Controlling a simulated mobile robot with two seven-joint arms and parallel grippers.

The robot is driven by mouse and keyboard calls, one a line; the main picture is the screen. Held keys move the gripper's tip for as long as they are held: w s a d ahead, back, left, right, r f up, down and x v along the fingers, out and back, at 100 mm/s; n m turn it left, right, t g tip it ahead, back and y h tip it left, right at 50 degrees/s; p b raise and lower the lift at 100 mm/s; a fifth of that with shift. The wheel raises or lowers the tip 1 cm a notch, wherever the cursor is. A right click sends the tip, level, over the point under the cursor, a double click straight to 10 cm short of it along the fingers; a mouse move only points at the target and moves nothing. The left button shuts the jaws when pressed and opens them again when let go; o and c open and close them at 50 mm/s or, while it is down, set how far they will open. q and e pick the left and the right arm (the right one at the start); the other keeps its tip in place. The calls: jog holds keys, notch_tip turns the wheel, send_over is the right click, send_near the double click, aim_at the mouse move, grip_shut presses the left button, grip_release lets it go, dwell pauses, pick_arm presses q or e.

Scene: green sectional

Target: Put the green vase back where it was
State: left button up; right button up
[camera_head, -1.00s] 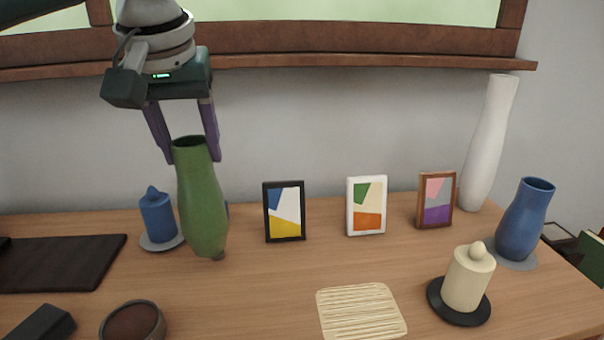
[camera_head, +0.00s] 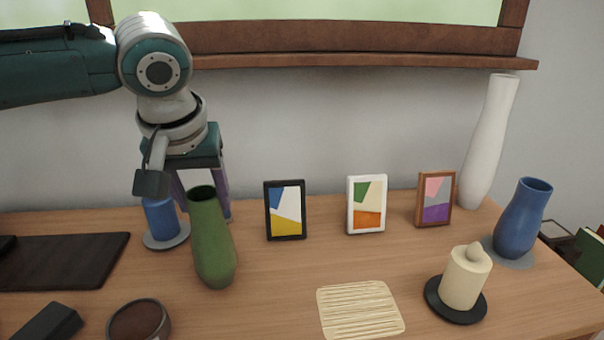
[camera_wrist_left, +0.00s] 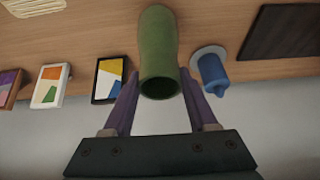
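The green vase (camera_head: 212,245) stands upright on the wooden table, in front of the blue candle (camera_head: 160,218) and left of the black-framed picture (camera_head: 285,210). My left gripper (camera_head: 203,212) is open just behind the vase's upper part, its purple fingers spread wide and partly hidden by the vase. In the left wrist view, the vase (camera_wrist_left: 158,45) has its open mouth toward me, between the spread fingertips (camera_wrist_left: 160,80), with gaps on both sides. My right gripper is in neither view.
A dark board (camera_head: 65,262) and a brown bowl (camera_head: 138,322) lie left. Right are a cream candle (camera_head: 466,278), a blue vase (camera_head: 522,222) and a tall white vase (camera_head: 488,140). A window ledge (camera_head: 400,63) runs above.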

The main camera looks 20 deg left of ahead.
pick_arm(q)
jog(key=o, duration=0.4)
jog(key=shift+r, duration=0.1)
